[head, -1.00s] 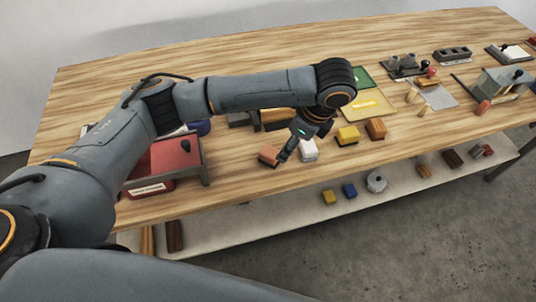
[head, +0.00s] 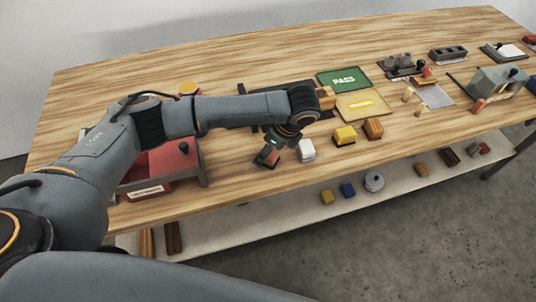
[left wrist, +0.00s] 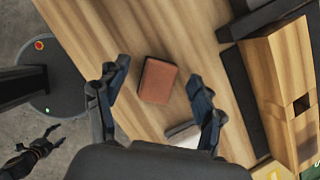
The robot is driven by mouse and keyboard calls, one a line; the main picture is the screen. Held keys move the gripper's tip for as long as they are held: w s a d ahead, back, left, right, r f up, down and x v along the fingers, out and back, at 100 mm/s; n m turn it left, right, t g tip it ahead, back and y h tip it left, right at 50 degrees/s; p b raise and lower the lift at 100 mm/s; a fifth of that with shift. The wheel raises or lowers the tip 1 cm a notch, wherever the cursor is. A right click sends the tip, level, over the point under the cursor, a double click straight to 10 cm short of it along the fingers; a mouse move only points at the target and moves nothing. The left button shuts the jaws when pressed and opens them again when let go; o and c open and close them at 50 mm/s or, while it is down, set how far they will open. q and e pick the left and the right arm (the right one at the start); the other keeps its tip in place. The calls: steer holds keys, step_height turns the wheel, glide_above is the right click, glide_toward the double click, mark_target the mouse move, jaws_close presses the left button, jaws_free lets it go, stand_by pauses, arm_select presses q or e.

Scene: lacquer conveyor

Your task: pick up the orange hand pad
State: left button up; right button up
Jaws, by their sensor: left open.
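The orange hand pad (left wrist: 157,81) is a small block with a brownish-orange top, lying on the wooden table. In the left wrist view it sits between the two spread fingers of my left gripper (left wrist: 158,73), with visible space on both sides. In the head view the left gripper (head: 270,156) is over the pad (head: 264,156) and partly hides it. The left gripper is open and holds nothing. My right gripper (left wrist: 54,139) shows small and dark at the lower left of the left wrist view; its jaw state is unclear.
A white block (head: 306,150) stands close to the right of the pad. A yellow block (head: 344,135) and an orange-brown block (head: 373,129) are farther right. A red-topped box (head: 170,160) is at left. The table's front edge is near the pad.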

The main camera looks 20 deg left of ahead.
arm_select(q)
steer(key=shift+x, duration=1.45)
steer(key=shift+r, duration=0.1)
steer(key=c, duration=1.3)
steer(key=shift+w+r, duration=0.1)
steer(key=shift+r, duration=0.3)
steer(key=shift+c, duration=0.2)
step_height(320, 180, up, 2)
steer(key=shift+r, duration=0.2)
steer(key=s+d+r, duration=0.8)
steer(key=d+r, duration=0.1)
steer(key=d, duration=0.2)
steer(key=shift+s+r, duration=0.3)
steer(key=shift+r, duration=0.1)
steer(key=shift+d, duration=0.1)
steer(key=o, duration=0.5)
steer(key=shift+c, duration=1.4)
